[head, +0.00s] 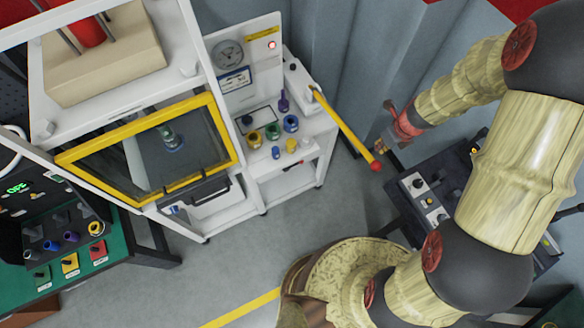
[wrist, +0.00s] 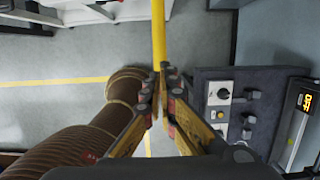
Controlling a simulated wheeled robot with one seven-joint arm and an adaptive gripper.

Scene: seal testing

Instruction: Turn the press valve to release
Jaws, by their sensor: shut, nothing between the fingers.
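The press valve is a long yellow lever (head: 345,130) with a red knob (head: 376,166) at its free end. It slants out from a white valve box (head: 298,80) beside the press. My gripper (head: 384,143) is close to the right of the lever's outer part, near the knob. In the wrist view a yellow bar (wrist: 159,32), likely the lever, runs from the top edge to my fingertips (wrist: 160,74). The fingers are shut with nothing held between them. Whether they touch the lever cannot be told, and the knob is not clear in the wrist view.
The press's yellow-framed guard (head: 70,160) stands left of the lever. Several coloured fittings (head: 273,131) sit on the white side shelf. A dark control panel (wrist: 238,105) is at the right. A green bench (head: 125,240) is at the lower left. Open floor (head: 235,265) lies between.

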